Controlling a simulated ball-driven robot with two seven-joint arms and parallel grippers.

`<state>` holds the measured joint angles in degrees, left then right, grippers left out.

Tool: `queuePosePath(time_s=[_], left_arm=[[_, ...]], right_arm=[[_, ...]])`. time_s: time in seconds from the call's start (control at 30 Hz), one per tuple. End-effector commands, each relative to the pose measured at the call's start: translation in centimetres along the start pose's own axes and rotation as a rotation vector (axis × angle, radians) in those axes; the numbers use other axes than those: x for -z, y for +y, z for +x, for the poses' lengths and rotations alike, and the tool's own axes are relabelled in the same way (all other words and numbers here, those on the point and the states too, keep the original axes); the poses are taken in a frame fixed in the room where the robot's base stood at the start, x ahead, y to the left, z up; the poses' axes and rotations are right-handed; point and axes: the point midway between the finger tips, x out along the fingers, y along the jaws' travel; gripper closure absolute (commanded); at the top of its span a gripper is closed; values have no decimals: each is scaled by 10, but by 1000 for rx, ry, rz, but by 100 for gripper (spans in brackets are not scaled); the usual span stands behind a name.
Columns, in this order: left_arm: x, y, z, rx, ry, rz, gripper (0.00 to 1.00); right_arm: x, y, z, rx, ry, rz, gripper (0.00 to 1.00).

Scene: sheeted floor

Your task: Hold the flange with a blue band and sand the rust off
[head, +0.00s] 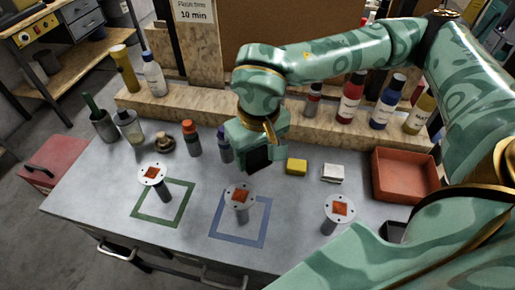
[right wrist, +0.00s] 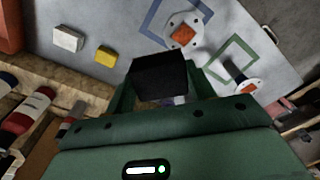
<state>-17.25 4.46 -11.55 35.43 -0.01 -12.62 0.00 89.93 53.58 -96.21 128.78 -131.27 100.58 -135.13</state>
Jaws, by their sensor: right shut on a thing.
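Three grey flanges with round pale tops, bolt holes and an orange-brown rust patch stand on the grey bench. The left flange (head: 152,174) is at the green outline, the middle flange (head: 240,194) is inside the blue outline, and the right flange (head: 340,208) has no outline visible. I cannot make out a blue band on any flange itself. My right gripper (head: 262,146) is shut on a black block (head: 258,160), held above and behind the middle flange, apart from it. The block (right wrist: 160,76) fills the jaws in the right wrist view. My left gripper is not in view.
A yellow block (head: 297,166), a white block (head: 333,173) and a red tray (head: 404,175) are on the right. Bottles (head: 350,98) line the wooden ledge behind. A green tape outline (head: 180,215) and a blue one (head: 240,240) mark the bench front.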

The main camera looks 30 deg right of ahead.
Motion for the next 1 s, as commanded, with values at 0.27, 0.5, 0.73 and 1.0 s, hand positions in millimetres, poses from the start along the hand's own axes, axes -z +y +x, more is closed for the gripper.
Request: queuePosePath(time_s=[0.27,0.5,0.73,1.0], left_arm=[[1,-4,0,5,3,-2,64],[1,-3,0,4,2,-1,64],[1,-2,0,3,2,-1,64],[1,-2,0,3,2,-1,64]], right_arm=[[0,-31,2,12,-7,-74,64],[60,-117,12,18,-2,-21,64],[121,-204,18,16,-27,289,64],[167,-214,23,-13,-59,677,64]])
